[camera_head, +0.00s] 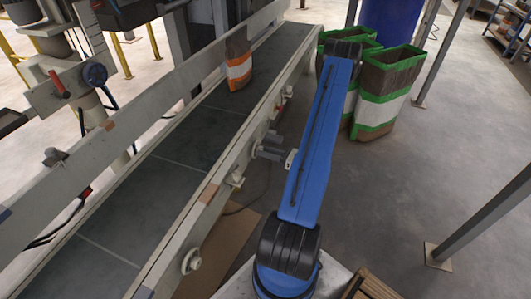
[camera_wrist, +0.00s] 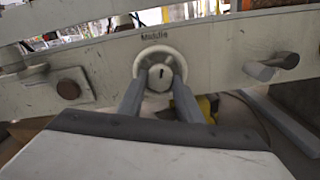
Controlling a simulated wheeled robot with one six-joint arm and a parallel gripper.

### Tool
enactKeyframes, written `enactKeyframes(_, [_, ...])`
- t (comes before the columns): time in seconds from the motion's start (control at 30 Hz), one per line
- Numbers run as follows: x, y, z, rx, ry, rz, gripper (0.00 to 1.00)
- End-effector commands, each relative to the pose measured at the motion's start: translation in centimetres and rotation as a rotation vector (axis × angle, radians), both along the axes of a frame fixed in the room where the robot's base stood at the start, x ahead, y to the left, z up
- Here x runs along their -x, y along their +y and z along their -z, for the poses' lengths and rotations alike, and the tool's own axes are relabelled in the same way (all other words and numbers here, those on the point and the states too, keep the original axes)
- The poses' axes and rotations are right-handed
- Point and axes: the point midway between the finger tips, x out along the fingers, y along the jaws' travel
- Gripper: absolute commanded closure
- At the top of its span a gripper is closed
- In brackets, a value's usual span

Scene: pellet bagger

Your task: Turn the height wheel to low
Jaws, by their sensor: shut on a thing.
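The height wheel (camera_wrist: 158,52) is a pale round wheel on the side rail of the conveyor, in the middle of the wrist view. Its hub faces me and bears a short, dark, nearly upright mark. The word "Middle" stands on the rail just above it. My gripper (camera_wrist: 161,80) has one finger on each side of the hub and is shut on the wheel. In the head view my blue arm covers part of the rail, and I cannot make out the gripper clearly there.
The conveyor (camera_head: 175,170) runs along the left with an orange-banded bag (camera_head: 238,62) on its belt. Green-banded bags (camera_head: 385,85) stand on the floor beyond my arm. In the wrist view a stubby fitting (camera_wrist: 275,66) juts out right of the wheel. Floor to the right is open.

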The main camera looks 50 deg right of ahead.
Motion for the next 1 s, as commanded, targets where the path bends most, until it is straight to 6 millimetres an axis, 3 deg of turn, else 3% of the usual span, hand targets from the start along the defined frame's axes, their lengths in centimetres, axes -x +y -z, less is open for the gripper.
enactKeyframes(1.0, [0.07,0.02,-0.11,-0.892,0.37,0.003,0.9])
